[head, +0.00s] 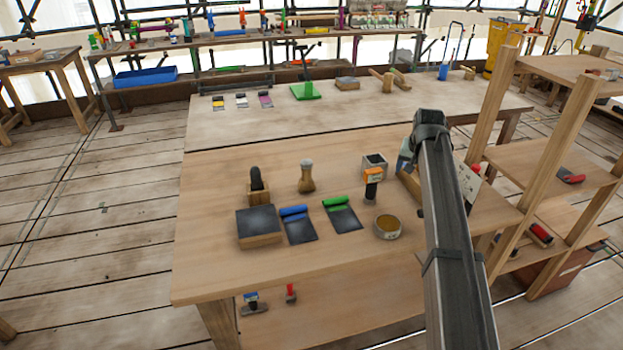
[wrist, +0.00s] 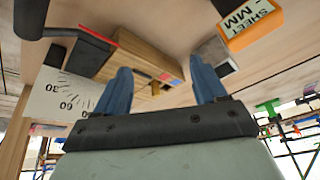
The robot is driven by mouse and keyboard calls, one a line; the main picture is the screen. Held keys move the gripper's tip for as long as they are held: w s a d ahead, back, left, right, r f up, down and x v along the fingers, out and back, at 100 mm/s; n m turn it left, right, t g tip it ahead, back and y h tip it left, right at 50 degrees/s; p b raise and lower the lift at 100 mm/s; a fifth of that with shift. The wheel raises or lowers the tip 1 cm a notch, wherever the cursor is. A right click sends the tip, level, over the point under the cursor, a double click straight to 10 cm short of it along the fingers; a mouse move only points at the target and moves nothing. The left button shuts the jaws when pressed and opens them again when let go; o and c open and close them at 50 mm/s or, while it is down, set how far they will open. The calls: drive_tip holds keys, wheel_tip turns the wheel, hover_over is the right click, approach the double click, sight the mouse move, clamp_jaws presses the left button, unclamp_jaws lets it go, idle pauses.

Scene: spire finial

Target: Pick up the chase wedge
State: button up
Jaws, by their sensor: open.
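My gripper (wrist: 157,65) shows two blue fingers spread apart in the wrist view, with nothing held. A pale wooden, block-like piece (wrist: 135,52) with a small coloured end lies beyond and between the fingertips; it looks apart from them. It may be the chase wedge, but I cannot tell for certain. In the head view, a wooden piece (head: 409,186) shows at the left edge of my arm, mostly hidden behind it. My arm also hides most of the gripper there.
A dark red-edged tool (wrist: 82,50) and white angle card (wrist: 60,95) lie on the other side. A round tin (head: 387,227) is nearer. Wooden shelf posts (head: 565,140) rise at right.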

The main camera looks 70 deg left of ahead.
drive_tip(key=s+a+r+n, duration=0.25)
drive_tip(key=s+a, duration=0.45)
drive_tip(key=s, duration=0.6)
drive_tip(key=n, duration=0.1)
approach(306, 163)
drive_tip(key=shift+g, duration=0.3)
drive_tip(key=x, duration=0.4)
drive_tip(key=w+x, duration=0.1)
drive_tip(key=x, duration=0.2)
drive_tip(key=shift+d, duration=0.1)
drive_tip(key=shift+s+x, duration=0.1)
drive_tip(key=shift+x, duration=1.2)
drive_tip(key=shift+s+x, duration=0.15)
drive_tip(key=shift+x, duration=1.2)
drive_tip(key=c, duration=1.2)
